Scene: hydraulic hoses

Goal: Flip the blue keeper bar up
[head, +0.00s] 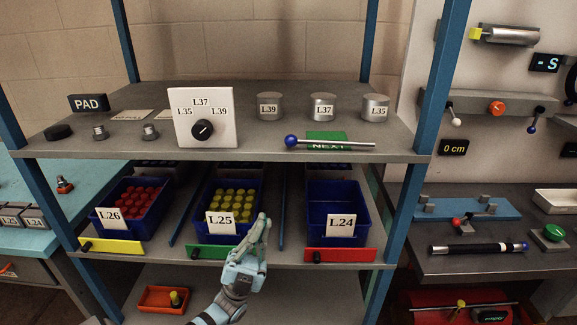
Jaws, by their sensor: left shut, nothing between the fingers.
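No part is labelled as the keeper bar, and I cannot tell which blue part it is. A grey rod with a blue ball end (291,142) lies level along the upper shelf's front edge, before a green plate. A flat blue bar (465,208) with grey blocks lies on the right bench. Thin blue strips (282,205) run between the bins. My left gripper (263,219) is shut and empty, pointing up in front of the right side of bin L25, below the rod and apart from it. My right gripper is not in view.
Blue bins L26 (151,191) and L25 (256,190) hold red and yellow caps; bin L24 (359,211) looks empty. Yellow, green and red bars (340,255) front them. A dial box (203,117) and grey cylinders stand on the upper shelf. Blue posts (440,75) flank the rack.

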